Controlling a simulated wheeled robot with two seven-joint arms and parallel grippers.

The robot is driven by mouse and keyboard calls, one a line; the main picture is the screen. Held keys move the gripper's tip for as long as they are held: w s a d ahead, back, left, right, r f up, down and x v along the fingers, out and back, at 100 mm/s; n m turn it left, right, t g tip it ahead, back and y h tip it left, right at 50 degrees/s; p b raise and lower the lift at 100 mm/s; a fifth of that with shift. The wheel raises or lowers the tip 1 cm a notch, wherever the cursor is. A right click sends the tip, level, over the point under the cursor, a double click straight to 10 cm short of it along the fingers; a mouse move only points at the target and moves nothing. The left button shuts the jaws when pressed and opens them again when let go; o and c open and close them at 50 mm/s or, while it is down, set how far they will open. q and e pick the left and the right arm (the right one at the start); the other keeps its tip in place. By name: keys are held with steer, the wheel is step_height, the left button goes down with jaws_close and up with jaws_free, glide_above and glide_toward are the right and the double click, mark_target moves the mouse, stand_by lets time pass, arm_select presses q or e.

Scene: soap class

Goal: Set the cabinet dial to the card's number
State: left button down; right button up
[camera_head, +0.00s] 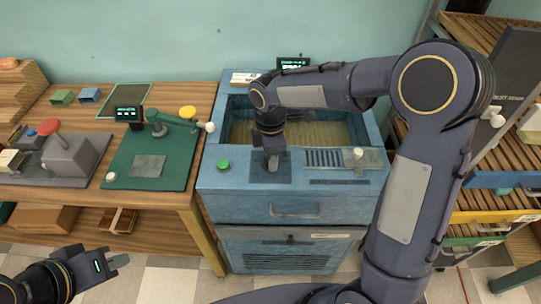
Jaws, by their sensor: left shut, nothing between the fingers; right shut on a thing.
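The blue cabinet (290,206) stands in the middle, with a basin at the back of its top. My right gripper (272,163) reaches down to a dark square plate (263,176) on the cabinet's front top and is shut on what appears to be the dial. The gripper covers the dial, so its setting cannot be read. A small white card (243,78) lies on the cabinet's back left rim; its print is too small to read. My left gripper (124,260) is shut and empty, low at the left, over the floor and apart from the cabinet.
A green button (224,165) is left of the plate; a slotted grille (323,158) and a white-knobbed lever (358,153) are to the right. A small display (293,63) stands behind. A wooden bench (150,200) with a green-based device is left, a drawer rack right.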

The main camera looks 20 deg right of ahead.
steer(key=m, duration=0.5)
steer(key=shift+m+b, duration=0.3)
steer(key=shift+b, duration=0.05)
steer(key=m, duration=0.5)
steer(key=shift+b, duration=0.3)
steer(key=m, duration=0.5)
steer(key=shift+m, duration=2.7)
steer(key=o, duration=1)
steer(key=shift+r, duration=0.1)
step_height(320, 180, up, 8)
steer(key=shift+f, duration=0.15)
